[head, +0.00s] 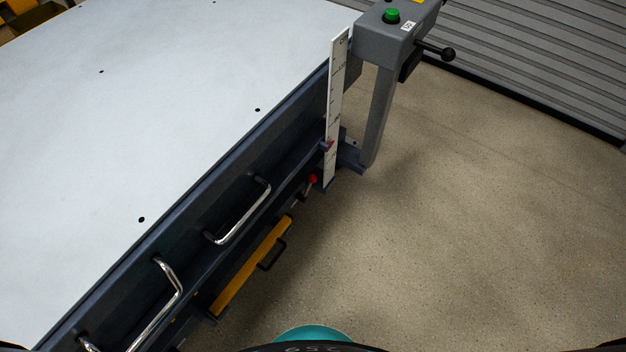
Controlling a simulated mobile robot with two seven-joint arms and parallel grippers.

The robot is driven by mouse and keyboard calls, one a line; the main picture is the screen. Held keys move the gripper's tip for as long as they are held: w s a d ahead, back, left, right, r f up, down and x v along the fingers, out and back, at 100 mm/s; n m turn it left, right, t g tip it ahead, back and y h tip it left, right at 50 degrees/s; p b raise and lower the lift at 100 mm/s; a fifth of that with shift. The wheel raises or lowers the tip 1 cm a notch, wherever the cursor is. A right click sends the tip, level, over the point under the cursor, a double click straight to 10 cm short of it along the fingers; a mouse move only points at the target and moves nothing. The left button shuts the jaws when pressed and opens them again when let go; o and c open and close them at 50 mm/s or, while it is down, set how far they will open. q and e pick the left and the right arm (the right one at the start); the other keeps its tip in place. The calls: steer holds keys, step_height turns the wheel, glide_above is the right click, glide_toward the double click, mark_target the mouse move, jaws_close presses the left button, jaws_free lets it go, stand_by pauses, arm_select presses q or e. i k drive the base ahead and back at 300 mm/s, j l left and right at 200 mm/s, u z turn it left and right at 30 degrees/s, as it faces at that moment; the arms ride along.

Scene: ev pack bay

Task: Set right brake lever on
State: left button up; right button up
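A small lever with a red knob (312,179) sticks out low on the side of the pack table, beside the foot of the white scale. It is small and partly in shadow, and I cannot tell its setting. A second lever with a black ball knob (449,54) points right from the grey control box (385,42) at the table's corner. No readable label shows which one is the right brake lever. Neither of my grippers is in view.
The pale table top (170,110) fills the left. Chrome handles (245,215) and a yellow bar (250,268) with a black handle project from its side. A white scale (337,105) stands upright at the corner. Open floor (480,230) lies right; a grey slatted surface (540,60) is at the upper right.

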mark_target(312, 178)
steer(key=i+l+u, duration=0.15)
steer(key=i+l, duration=0.7)
steer(key=l+u, duration=0.2)
steer(key=u, duration=1.35)
steer(key=i+l, duration=0.05)
